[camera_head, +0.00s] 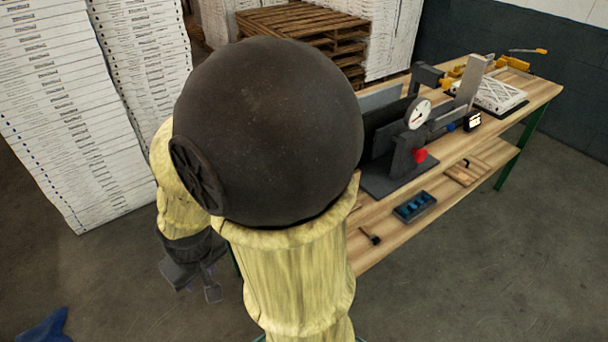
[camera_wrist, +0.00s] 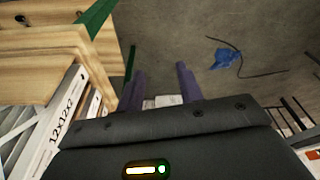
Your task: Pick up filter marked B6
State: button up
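I cannot make out a B6 mark in either view. A white filter with a lattice face (camera_head: 498,95) lies at the far end of the workbench. In the wrist view, a white boxed filter printed "12x12x" (camera_wrist: 62,132) shows at the lower left, beside wooden boards. My gripper (camera_head: 196,284) hangs low at the left of my arm in the head view, apart from the bench. Its two fingers also show in the wrist view (camera_wrist: 160,84), spread apart above the floor with nothing held between them.
The wooden workbench (camera_head: 535,88) carries a dial gauge stand (camera_head: 417,114) and tools; its lower shelf holds a blue tray (camera_head: 415,206). Tall stacks of white boxes (camera_head: 60,110) stand at left, with pallets (camera_head: 300,22) behind. A blue cloth-like item (camera_wrist: 225,58) lies on open floor.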

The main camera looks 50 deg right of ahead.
jog(key=shift+a, duration=0.1)
jog(key=shift+o, duration=1.1)
jog(key=shift+s, duration=0.25)
jog(key=w+d+m+t+h+b, duration=0.3)
jog(key=w+m+t+h, duration=0.55)
jog(key=w, duration=1.35)
jog(key=s+d+f+m+g+h, duration=0.2)
jog(key=d+m+g+h, duration=0.35)
jog(key=d+m, duration=0.25)
jog(key=s+a+f+m+g+h, duration=0.1)
jog(key=s+m+g+h, duration=0.2)
jog(key=s+g, duration=0.6)
jog(key=shift+a+f+m+g, duration=0.25)
jog(key=shift+m+g, duration=0.25)
jog(key=shift+m, duration=0.15)
jog(key=shift+d, duration=0.1)
